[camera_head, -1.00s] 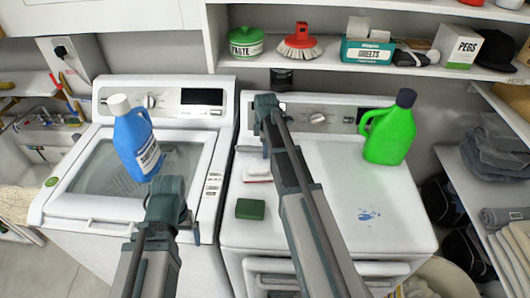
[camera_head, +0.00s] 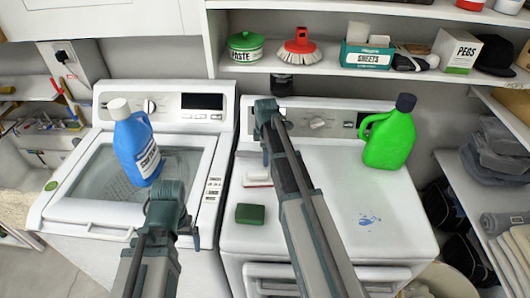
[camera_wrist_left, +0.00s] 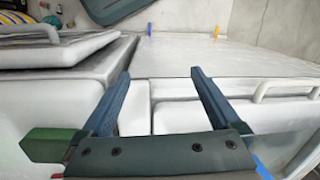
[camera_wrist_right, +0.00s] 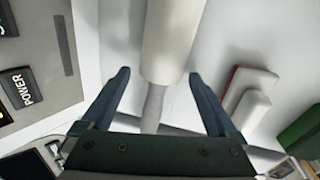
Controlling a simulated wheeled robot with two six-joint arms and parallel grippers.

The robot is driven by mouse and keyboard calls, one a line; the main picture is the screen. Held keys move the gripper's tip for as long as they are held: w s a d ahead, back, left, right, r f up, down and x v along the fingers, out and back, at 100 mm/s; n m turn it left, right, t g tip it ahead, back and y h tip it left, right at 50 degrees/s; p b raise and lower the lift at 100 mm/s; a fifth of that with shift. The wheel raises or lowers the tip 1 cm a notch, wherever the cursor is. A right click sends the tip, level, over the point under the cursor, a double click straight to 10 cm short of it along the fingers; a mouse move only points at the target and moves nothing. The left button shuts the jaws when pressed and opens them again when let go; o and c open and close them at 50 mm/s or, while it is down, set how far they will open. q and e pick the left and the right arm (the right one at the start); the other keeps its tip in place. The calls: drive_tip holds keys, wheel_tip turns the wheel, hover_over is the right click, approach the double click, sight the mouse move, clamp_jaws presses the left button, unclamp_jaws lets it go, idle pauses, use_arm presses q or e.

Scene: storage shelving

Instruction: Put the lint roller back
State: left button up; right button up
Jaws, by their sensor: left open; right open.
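The lint roller (camera_wrist_right: 172,45), a white cylinder with a grey handle (camera_wrist_right: 152,107), shows in the right wrist view over the white dryer top. My right gripper (camera_wrist_right: 158,74) is open, with its two fingers on either side of the roller's handle end; I cannot tell any contact. In the head view my right arm covers that spot, and I cannot make out the roller there. My left gripper (camera_wrist_left: 160,74) is open and empty in the left wrist view. In the head view it shows (camera_head: 168,205) in front of the washer.
A red-and-white brush (camera_head: 257,176) and green sponge (camera_head: 250,214) lie on the dryer (camera_head: 330,225). A green jug (camera_head: 390,135) stands at its back right. A blue bottle (camera_head: 136,145) stands on the washer. The wall shelf (camera_head: 330,72) above holds several items.

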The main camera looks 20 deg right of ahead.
wheel_tip(320, 180, up, 12)
drive_tip(key=s+p, duration=0.1)
drive_tip(key=p, duration=1)
drive_tip(key=shift+s+a+p, duration=0.3)
drive_tip(key=shift+s+p, duration=0.05)
drive_tip(key=shift+s, duration=0.05)
drive_tip(key=shift+f, duration=0.15)
drive_tip(key=f+b, duration=0.4)
drive_tip(key=w+f+b, duration=0.1)
drive_tip(key=f+b, duration=0.6)
drive_tip(key=b, duration=0.1)
drive_tip(key=shift+w+d+f, duration=0.3)
drive_tip(key=shift+w+f, duration=0.1)
drive_tip(key=shift+r, duration=0.15)
